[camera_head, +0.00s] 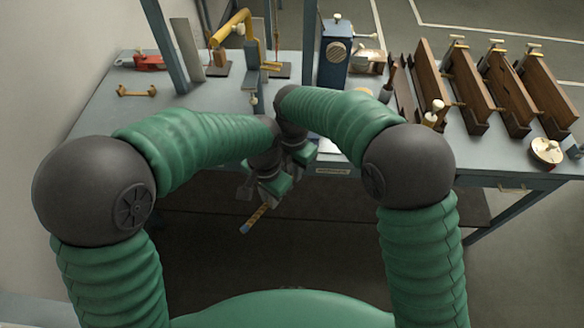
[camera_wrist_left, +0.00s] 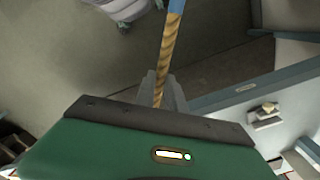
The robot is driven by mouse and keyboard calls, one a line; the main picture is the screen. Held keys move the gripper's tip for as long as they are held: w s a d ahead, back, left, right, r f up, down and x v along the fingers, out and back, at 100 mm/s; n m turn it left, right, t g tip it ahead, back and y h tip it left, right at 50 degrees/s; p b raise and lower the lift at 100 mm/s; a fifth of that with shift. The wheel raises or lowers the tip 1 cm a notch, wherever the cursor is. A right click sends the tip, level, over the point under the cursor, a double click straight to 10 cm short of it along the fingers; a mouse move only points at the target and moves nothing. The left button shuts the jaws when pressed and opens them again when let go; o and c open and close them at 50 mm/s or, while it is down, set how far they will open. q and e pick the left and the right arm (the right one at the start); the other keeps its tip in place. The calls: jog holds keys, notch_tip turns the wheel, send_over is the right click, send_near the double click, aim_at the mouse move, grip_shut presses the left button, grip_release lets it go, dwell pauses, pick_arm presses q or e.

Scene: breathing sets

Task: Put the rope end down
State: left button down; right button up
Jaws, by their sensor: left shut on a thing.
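The rope end (camera_head: 255,218), tan and twisted with a blue band, hangs tilted below my left gripper (camera_head: 268,198) in the head view. My left gripper is shut on it, in front of the bench's near edge and over the dark floor. In the left wrist view the rope (camera_wrist_left: 169,50) rises from between the fingers (camera_wrist_left: 160,90), with its blue part at the top edge. My right gripper (camera_head: 299,160) is just above and behind the left one, close to the bench edge. Its fingers are too small and hidden to judge.
The grey-blue workbench (camera_head: 100,130) lies beyond my arms. A yellow-handled tool (camera_head: 232,28), a red tool (camera_head: 148,62) and a small brass-coloured piece (camera_head: 136,91) are on its left. A blue box (camera_head: 334,52) stands mid-back. Several wooden boards (camera_head: 430,75) stand at right. The left front surface is clear.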

pick_arm(q)
jog(key=c, duration=1.6)
grip_release()
jog(key=shift+s+d, duration=0.1)
jog(key=shift+d, duration=0.1)
jog(key=shift+c, duration=0.2)
jog(key=o, duration=0.3)
